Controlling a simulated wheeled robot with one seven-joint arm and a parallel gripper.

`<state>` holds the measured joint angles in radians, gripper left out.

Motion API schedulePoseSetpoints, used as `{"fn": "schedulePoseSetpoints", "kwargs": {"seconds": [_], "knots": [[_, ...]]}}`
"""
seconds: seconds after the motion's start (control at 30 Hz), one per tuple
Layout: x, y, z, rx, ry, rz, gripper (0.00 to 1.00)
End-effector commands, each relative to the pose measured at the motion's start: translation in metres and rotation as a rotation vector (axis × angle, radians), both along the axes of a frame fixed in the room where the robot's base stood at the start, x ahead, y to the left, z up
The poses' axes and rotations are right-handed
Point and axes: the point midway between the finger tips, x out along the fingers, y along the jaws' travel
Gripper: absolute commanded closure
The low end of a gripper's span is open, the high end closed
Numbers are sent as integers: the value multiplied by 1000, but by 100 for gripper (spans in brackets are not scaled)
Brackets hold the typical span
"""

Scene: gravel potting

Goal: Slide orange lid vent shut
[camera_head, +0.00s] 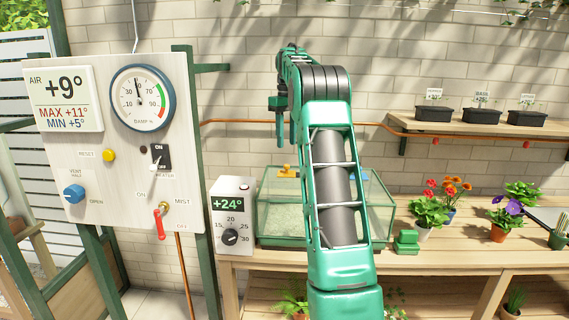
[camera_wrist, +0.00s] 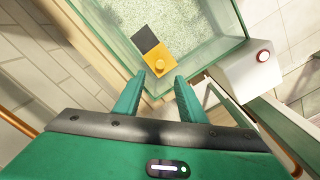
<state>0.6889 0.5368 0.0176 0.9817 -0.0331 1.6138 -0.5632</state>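The orange vent slider (camera_wrist: 159,64), with a round knob, sits on the clear lid (camera_wrist: 213,61) of a glass-sided propagator. A dark square vent opening (camera_wrist: 144,39) shows uncovered beside it. In the head view the orange slider (camera_head: 286,171) is small, at the back left of the propagator's clear lid (camera_head: 262,210). My gripper (camera_wrist: 158,77) is open and empty, its two green fingers apart, pointing toward the orange knob. In the wrist view the knob lies just beyond the fingertips; no contact shows. In the head view my arm hides the middle of the propagator.
A white thermostat box (camera_head: 232,215) reading +24° stands left of the propagator; it also shows in the wrist view (camera_wrist: 252,65). A control panel (camera_head: 125,140) is at left. Green blocks (camera_head: 406,241) and flower pots stand right on the wooden bench (camera_head: 440,263). The space above the lid looks clear.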

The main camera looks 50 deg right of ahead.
Motion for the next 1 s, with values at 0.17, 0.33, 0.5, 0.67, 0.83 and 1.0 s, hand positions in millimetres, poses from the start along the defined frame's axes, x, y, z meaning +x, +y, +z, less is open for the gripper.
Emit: {"fn": "schedulePoseSetpoints", "kwargs": {"seconds": [0.17, 0.33, 0.5, 0.67, 0.83, 1.0], "knots": [[-1, 1, -33, 1, 2, 0, 63], [-1, 1, -61, 1, 2, -1, 63], [0, 1, -79, 0, 1, -1, 63], [0, 1, -87, 0, 0, -1, 63], [0, 1, -88, 0, 0, -1, 63], [0, 1, -88, 0, 0, -1, 80]]}}
